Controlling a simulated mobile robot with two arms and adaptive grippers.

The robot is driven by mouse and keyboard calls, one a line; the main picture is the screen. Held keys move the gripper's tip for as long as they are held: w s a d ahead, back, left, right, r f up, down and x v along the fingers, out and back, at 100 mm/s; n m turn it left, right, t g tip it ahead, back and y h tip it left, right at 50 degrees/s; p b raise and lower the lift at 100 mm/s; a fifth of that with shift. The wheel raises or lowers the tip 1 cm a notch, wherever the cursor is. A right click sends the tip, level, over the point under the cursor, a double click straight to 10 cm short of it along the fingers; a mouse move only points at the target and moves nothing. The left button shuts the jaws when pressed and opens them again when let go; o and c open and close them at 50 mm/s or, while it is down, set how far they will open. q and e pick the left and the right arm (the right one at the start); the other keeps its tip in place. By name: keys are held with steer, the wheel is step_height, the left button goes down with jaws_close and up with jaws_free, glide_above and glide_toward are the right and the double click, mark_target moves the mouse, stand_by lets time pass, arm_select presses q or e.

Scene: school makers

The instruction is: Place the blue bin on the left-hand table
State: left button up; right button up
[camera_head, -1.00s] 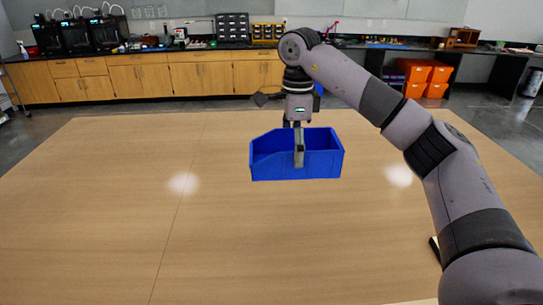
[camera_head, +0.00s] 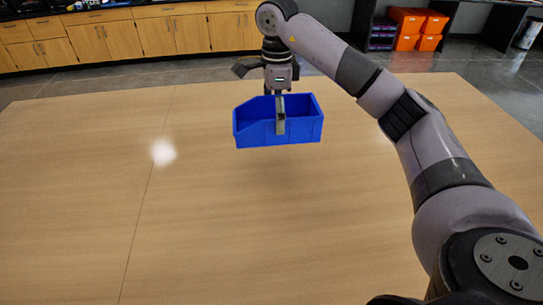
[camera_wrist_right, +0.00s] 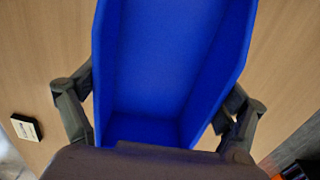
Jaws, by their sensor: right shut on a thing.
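The blue bin (camera_head: 303,131) is an open-topped box with a lowered left end. It hangs roughly level above the wooden table (camera_head: 85,190), with a faint shadow below it. My right gripper (camera_head: 279,112) is shut on the bin from above; one finger shows against its near wall. In the right wrist view the bin (camera_wrist_right: 165,60) fills the middle, with my gripper's dark fingers on both sides of it. My left gripper is not in view.
The tabletop around the bin is clear. Wooden cabinets (camera_head: 135,38) line the back, across a grey floor. Orange bins (camera_head: 407,28) stand at the back right. A small white and dark block (camera_wrist_right: 25,127) shows in the right wrist view.

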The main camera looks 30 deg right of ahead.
step_height(320, 180, down, 5)
steer(key=shift+f, duration=0.1)
step_height(320, 180, down, 5)
steer(key=shift+w+r+p, duration=0.1)
steer(key=shift+r+p, duration=0.05)
steer(key=shift+p, duration=0.4)
step_height(320, 180, down, 4)
steer(key=shift+r+p, duration=0.15)
steer(key=shift+p, duration=0.3)
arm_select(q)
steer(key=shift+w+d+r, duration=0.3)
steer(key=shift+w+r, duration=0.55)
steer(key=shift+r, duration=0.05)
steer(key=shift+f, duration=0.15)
arm_select(e)
steer(key=shift+f, duration=0.25)
steer(key=o, duration=0.9)
steer(key=shift+r, duration=0.1)
